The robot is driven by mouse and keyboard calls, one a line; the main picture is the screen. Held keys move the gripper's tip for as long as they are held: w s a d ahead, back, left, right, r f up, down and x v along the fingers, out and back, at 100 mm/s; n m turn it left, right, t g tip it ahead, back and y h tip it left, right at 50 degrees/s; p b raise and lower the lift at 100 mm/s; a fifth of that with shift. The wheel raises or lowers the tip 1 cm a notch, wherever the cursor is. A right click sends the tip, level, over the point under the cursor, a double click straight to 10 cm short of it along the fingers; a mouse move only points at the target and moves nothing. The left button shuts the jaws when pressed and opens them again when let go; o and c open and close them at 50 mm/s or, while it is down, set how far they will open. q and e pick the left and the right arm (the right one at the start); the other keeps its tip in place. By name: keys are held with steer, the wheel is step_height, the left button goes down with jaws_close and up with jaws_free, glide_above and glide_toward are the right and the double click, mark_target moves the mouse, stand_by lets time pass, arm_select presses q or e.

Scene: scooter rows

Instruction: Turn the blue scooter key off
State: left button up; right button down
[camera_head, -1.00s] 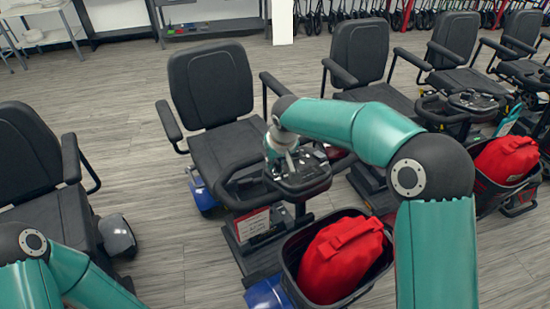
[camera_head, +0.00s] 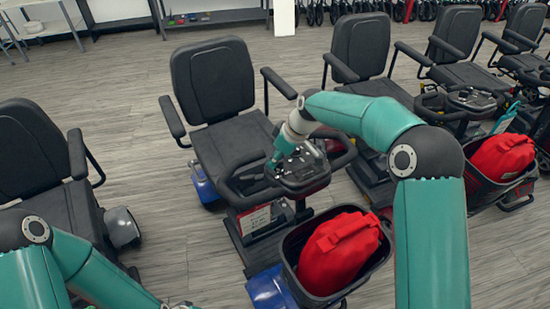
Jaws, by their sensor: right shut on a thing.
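The blue scooter (camera_head: 268,288) stands in the middle, with blue panels at its front and rear, a black seat and a dark control console (camera_head: 300,172) on its tiller. My right gripper (camera_head: 273,163) reaches down to the left part of this console, beside the handlebar loop. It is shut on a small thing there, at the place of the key. The key itself is too small and too covered by the gripper to make out. My left arm lies at the lower left, and its gripper is beyond the bottom edge.
A front basket with a red bag (camera_head: 338,252) sits before the console. Another scooter (camera_head: 40,155) stands at the left, and several more stand in a row at the right. Grey floor (camera_head: 130,130) is free between the left and middle scooters.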

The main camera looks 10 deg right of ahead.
steer(key=shift+d+r, duration=0.1)
stand_by(0.3)
steer(key=c, duration=1.1)
jaws_free()
steer(key=v, duration=1.1)
steer(key=shift+s+d+r, duration=0.1)
steer(key=shift+r, duration=0.25)
